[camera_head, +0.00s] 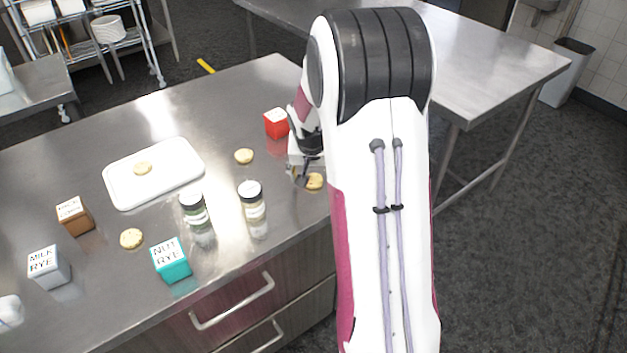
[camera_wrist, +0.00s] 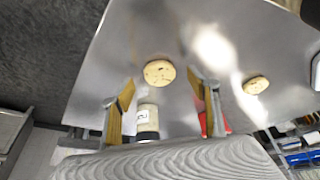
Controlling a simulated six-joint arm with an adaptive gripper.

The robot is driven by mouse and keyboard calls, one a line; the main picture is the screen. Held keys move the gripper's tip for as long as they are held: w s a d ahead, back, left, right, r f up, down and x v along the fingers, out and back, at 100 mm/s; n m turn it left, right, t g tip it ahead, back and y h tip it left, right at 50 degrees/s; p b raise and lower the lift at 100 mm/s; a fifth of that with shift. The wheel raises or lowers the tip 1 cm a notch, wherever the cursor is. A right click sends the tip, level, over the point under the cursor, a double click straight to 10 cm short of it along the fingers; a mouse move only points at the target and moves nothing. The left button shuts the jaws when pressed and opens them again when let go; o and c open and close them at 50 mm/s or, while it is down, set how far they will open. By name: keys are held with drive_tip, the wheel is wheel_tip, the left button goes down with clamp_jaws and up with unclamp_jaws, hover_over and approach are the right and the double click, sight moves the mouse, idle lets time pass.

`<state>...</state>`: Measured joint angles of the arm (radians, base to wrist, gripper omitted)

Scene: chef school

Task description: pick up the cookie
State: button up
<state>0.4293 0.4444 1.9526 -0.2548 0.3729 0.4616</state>
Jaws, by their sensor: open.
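A round, tan cookie (camera_head: 314,181) with dark specks lies on the steel table near its right edge, partly beside my arm. My gripper (camera_head: 303,178) is low over the table right at this cookie, partly hidden by my arm. In the wrist view the cookie (camera_wrist: 159,73) shows in the gap between the two open fingertips of my gripper (camera_wrist: 161,84), and neither finger is seen touching it.
A red box (camera_head: 276,123) stands behind my gripper. Two lidded jars (camera_head: 252,212) (camera_head: 194,212) stand left of it. Teal (camera_head: 171,262), white (camera_head: 48,268) and brown (camera_head: 75,216) boxes are further left.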

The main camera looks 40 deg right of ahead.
drive_tip(key=shift+x, duration=0.75)
drive_tip(key=c, duration=1.1)
